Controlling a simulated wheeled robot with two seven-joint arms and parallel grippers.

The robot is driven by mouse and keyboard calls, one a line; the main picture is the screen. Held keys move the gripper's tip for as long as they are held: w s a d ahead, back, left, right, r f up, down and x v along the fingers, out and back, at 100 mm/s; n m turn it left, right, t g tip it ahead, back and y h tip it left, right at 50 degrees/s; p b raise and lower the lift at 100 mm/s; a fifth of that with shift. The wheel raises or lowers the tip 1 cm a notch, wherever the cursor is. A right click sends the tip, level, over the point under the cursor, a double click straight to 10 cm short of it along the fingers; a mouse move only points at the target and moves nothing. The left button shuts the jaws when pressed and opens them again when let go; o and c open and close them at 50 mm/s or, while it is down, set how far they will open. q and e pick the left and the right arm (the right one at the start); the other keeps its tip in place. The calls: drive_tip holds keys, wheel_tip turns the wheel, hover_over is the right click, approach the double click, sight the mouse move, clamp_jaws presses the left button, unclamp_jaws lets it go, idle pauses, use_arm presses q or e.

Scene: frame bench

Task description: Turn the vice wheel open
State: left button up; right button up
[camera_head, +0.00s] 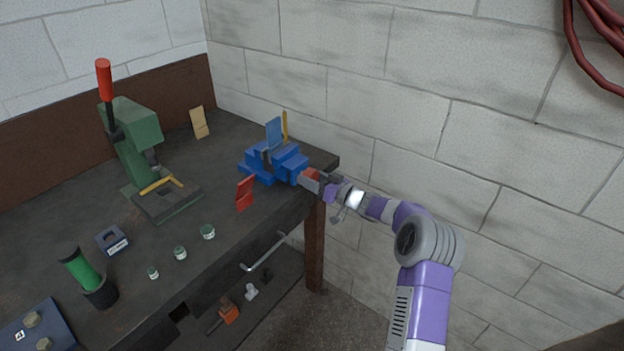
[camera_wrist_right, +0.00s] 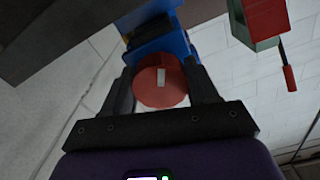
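The blue vice (camera_head: 272,163) stands at the right end of the workbench, and its body also shows in the right wrist view (camera_wrist_right: 160,45). Its red wheel (camera_head: 311,175) is on the side facing my right arm. In the right wrist view the round red wheel (camera_wrist_right: 160,92), with a pale mark on its face, sits between the two dark fingers. My right gripper (camera_head: 318,181) reaches in from the right. Its fingers lie against both sides of the wheel with no clear gap at the tips. My left gripper is not in view.
A green press (camera_head: 135,140) with a red-topped lever stands at the back left. A red piece (camera_head: 245,193) stands near the vice. Small green-topped jars (camera_head: 208,232) and a green cylinder (camera_head: 80,270) are along the front. A brick wall (camera_head: 450,130) lies close on the right.

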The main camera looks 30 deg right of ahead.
drive_tip(key=shift+c, duration=0.8)
drive_tip(key=shift+f+n, duration=0.15)
drive_tip(key=shift+n, duration=0.55)
drive_tip(key=n+b, duration=0.2)
drive_tip(key=n, duration=0.2)
drive_tip(key=shift+s+n, duration=0.1)
drive_tip(key=shift+n, duration=0.3)
drive_tip(key=n+b, duration=0.3)
drive_tip(key=n, duration=0.2)
drive_tip(key=shift+n, duration=0.4)
drive_tip(key=shift+r+n, duration=0.2)
drive_tip(key=shift+n, duration=0.1)
drive_tip(key=shift+d+r, duration=0.1)
drive_tip(key=shift+r, duration=0.1)
